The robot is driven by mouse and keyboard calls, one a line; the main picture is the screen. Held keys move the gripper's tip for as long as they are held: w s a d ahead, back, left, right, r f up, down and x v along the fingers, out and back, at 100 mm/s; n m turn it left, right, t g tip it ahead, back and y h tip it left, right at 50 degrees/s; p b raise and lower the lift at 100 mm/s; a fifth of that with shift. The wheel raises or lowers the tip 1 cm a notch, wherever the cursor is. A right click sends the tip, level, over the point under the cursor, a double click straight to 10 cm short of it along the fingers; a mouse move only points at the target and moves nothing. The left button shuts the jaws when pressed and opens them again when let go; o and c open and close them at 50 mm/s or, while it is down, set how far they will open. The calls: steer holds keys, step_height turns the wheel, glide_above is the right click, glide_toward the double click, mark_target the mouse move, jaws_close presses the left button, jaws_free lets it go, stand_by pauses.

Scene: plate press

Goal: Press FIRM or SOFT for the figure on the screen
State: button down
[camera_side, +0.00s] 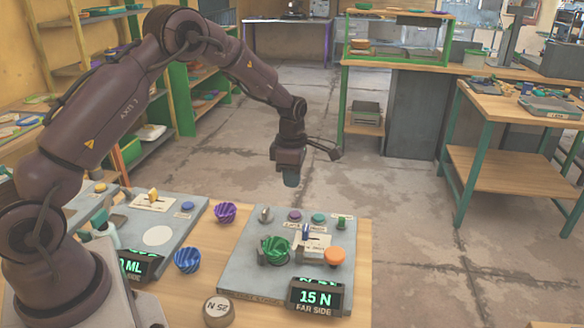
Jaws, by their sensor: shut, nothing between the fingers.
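A screen (316,298) at the near edge of the right grey panel (245,280) reads "15 N" with "FAR SIDE" below it. A purple button (294,215) and a teal button (318,218) stand side by side at the panel's back, with small labels too small to read. I cannot tell which is FIRM or SOFT. A green ridged ball (275,249) sits beside dark blocks on the panel. A large orange button (334,256) is at the right. My gripper (291,181) is shut and empty, pointing down above and behind the panel's back edge, touching nothing.
A blue lever (305,234) and a grey knob (265,214) stand up from the panel. Another panel (185,225) with a partly hidden "ML" screen is farther left.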

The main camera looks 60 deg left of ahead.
mark_target(292, 215)
step_height(292, 215, down, 8)
steer(key=shift+f, duration=0.25)
steer(key=shift+s+d+f, duration=0.1)
steer(key=shift+f, duration=0.95)
step_height(292, 215, up, 16)
steer(key=shift+w+a+f, duration=0.2)
steer(key=shift+w+a, duration=0.05)
steer(key=shift+w, duration=0.2)
